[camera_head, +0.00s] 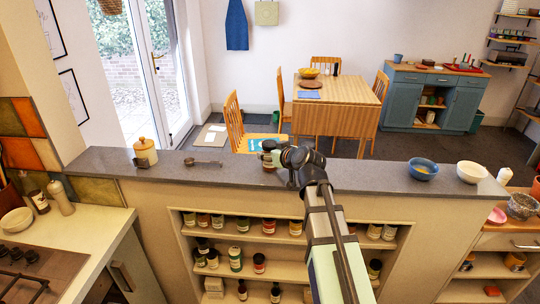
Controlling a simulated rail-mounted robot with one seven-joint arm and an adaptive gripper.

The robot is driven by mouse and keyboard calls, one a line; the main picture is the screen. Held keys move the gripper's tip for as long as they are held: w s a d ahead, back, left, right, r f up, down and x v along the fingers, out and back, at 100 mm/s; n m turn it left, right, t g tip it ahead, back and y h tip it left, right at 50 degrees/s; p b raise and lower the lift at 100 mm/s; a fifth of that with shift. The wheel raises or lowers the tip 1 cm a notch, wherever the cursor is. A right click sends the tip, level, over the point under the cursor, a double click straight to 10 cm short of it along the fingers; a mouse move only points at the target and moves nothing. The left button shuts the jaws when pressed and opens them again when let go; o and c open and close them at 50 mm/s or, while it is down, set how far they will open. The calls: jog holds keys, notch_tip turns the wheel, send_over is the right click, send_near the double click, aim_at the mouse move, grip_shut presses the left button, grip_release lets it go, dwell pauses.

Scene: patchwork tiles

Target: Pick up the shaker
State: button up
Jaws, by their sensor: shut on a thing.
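A small dark jar-like item, which looks like the shaker (268,165), is on or just above the grey ledge (340,176) near its middle. My gripper (277,157) comes in from the right and is shut on it. The fingers and wrist hide part of its right side and top. I cannot tell whether its base touches the ledge. My arm reaches up from the bottom of the view, over the shelf front.
A lidded jar (145,151), a small dark cup (141,162) and a strainer-like utensil (203,162) are left on the ledge. A blue bowl (424,170) and a cream bowl (472,172) are right. Jars fill the shelves (265,241) below. A wooden table (338,92) stands behind.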

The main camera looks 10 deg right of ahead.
jog(key=shift+r, duration=0.1)
notch_tip(320, 180, up, 20)
jog(key=b, duration=0.4)
dwell(0.6)
